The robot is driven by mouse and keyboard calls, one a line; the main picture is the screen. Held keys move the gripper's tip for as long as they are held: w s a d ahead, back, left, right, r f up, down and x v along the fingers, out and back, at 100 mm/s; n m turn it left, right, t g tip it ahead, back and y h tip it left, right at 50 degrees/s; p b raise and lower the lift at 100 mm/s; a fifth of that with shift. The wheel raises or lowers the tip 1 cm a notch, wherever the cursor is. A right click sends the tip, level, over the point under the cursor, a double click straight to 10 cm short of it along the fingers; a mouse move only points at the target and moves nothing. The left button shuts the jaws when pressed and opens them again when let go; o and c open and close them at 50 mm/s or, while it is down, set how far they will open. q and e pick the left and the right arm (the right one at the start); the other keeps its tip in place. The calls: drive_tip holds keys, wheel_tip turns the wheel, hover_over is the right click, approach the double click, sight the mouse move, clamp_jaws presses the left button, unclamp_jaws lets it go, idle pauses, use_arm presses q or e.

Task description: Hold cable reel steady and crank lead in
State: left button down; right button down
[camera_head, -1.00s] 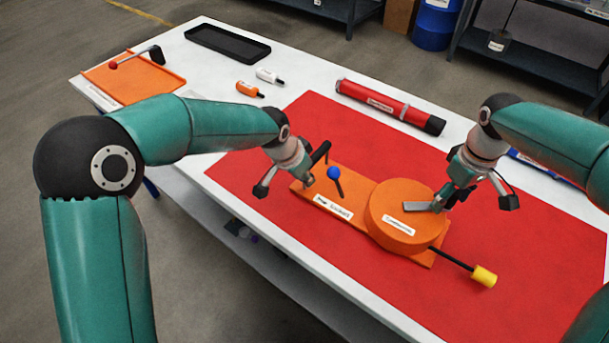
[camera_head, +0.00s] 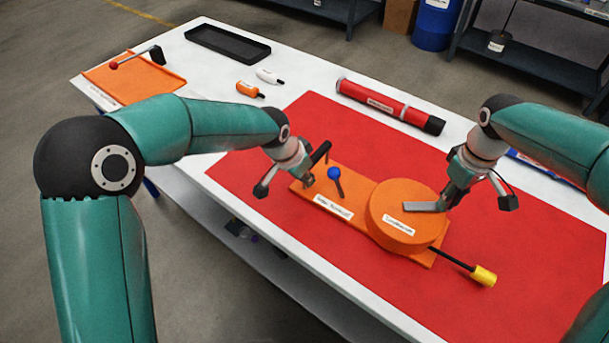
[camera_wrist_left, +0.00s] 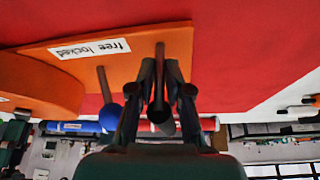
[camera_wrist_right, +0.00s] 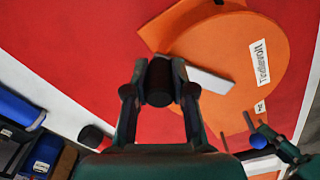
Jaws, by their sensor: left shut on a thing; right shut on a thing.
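The orange cable reel (camera_head: 400,233) is a round drum on an orange base plate (camera_head: 312,188) lying on a red mat. A grey crank arm (camera_head: 421,207) lies across its top. My right gripper (camera_head: 446,203) is shut on the black crank knob (camera_wrist_right: 159,82). My left gripper (camera_head: 312,178) is shut on a black upright handle (camera_head: 320,153) at the plate's other end; the handle also shows in the left wrist view (camera_wrist_left: 160,80). A blue-knobbed lever (camera_head: 334,173) stands beside it. A black lead (camera_head: 449,258) with a yellow end (camera_head: 484,275) sticks out of the reel.
A red tube with a black end (camera_head: 388,106) lies behind on the table. Orange and white bottles (camera_head: 250,90), a black tray (camera_head: 228,44) and an orange tray (camera_head: 130,86) are at the back left. The mat (camera_head: 540,240) is clear at the right.

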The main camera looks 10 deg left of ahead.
drive_tip(key=shift+s+f, duration=0.15)
drive_tip(key=shift+f, duration=0.25)
